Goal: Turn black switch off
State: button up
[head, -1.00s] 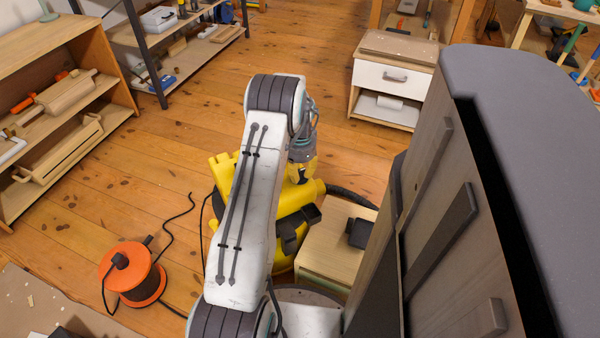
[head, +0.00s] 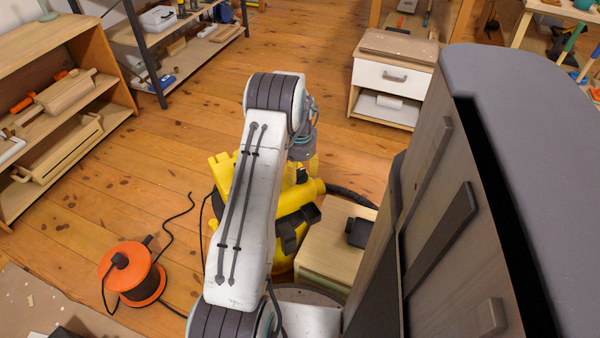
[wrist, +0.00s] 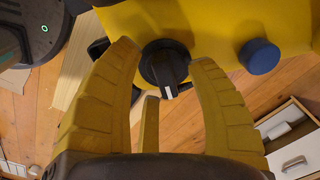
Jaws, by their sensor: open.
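The black switch (wrist: 165,64) is a round knob with a raised grip and a white mark, on the front of a yellow machine (wrist: 215,22). In the wrist view its white mark points down toward me. My gripper (wrist: 165,66) is open, with one yellow finger to each side of the knob. I cannot tell whether the fingers touch it.
A blue knob (wrist: 260,56) sits right of the switch. A wooden cabinet (head: 330,250) with a black object (head: 359,232) on top stands beside the machine. An orange cable reel (head: 133,274) lies on the floor at left. Open floor (head: 120,195) lies between reel and shelves.

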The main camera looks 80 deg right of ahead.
aim_at(299, 171)
notch_tip(299, 171, up, 12)
jog(key=shift+f, duration=0.25)
dwell(0.9)
jog(key=w+a+r+n+h+p, duration=0.1)
jog(key=w+a+r+n+p, duration=0.5)
jog(key=w+a+r, duration=0.55)
jog(key=w+a+r+n+p, duration=0.6)
jog(key=w+a+r, duration=0.2)
jog(key=w+r, duration=0.55)
jog(key=w+a+r+n+t+p, duration=0.25)
jog(key=a+r+n, duration=0.2)
jog(key=a, duration=0.45)
jog(key=s+a+r+n+p, duration=0.2)
jog(key=a+r+n+p, duration=0.1)
jog(key=a, duration=0.4)
jog(key=s+a+r+n+p, duration=0.2)
jog(key=a+r+n+p, duration=0.1)
jog(key=a, duration=0.4)
jog(key=s+a+r+n+y+p, duration=0.1)
jog(key=s+a+r+n+p, duration=0.2)
jog(key=a+n, duration=0.3)
jog(key=shift+a+r+t+p, duration=0.3)
jog(key=shift+a+t+p, duration=0.15)
jog(key=shift+a+p, duration=0.55)
jog(key=shift+n, duration=0.25)
